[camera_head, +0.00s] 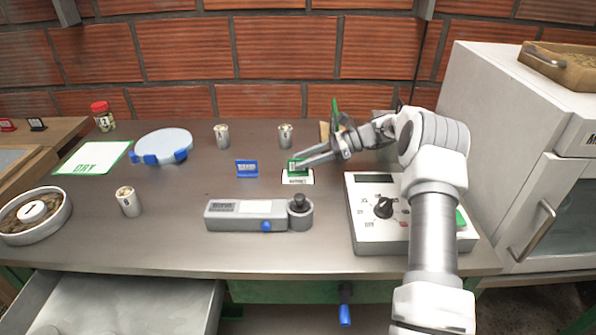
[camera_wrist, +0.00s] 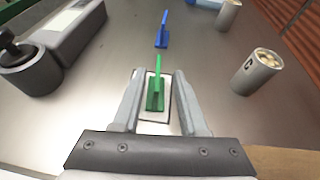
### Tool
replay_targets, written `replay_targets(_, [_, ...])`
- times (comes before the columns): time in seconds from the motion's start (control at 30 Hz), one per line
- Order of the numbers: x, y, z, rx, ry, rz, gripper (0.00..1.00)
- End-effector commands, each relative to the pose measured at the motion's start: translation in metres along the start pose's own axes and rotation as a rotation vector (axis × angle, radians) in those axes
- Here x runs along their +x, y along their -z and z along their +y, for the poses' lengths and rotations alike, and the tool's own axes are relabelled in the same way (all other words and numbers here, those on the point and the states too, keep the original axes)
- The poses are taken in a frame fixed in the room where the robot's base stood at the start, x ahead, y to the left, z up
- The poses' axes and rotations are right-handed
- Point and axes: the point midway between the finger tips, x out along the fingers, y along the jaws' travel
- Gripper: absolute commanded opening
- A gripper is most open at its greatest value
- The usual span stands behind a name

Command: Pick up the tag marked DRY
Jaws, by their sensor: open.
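A small green tag (camera_head: 293,166) stands upright on a white card (camera_head: 297,178) near the middle of the bench; its lettering is too small to read. In the wrist view the green tag (camera_wrist: 155,86) is between the two fingers of my gripper (camera_wrist: 156,88). My gripper (camera_head: 298,163) is open, with one finger on each side of the tag and a gap to each. A blue tag (camera_head: 246,168) stands to the left, and also shows in the wrist view (camera_wrist: 162,30). A white mat with a green border (camera_head: 92,157), printed DRY, lies at the left.
A grey device with a black knob (camera_head: 258,215) lies in front of the tags. A dial box (camera_head: 382,225) is to the right. Metal cans (camera_head: 222,135) stand behind, one marked C (camera_wrist: 258,72) near my gripper. A white cabinet (camera_head: 520,150) bounds the right side.

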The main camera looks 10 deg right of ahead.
Motion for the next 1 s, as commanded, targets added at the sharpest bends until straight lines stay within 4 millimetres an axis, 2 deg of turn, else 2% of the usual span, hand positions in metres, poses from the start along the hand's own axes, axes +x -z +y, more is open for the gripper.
replay_targets(0.17, [0.013,0.002,0.002,0.000,-0.002,0.000,0.42])
replay_targets(0.4, [0.048,0.003,0.004,-0.001,-0.001,0.000,0.42])
replay_targets(0.67, [0.052,0.002,0.003,-0.001,0.000,0.000,0.42])
replay_targets(0.9, [0.052,0.002,0.003,-0.001,0.000,0.000,0.01])
replay_targets(1.0, [0.052,0.002,0.003,-0.001,0.000,0.000,0.00])
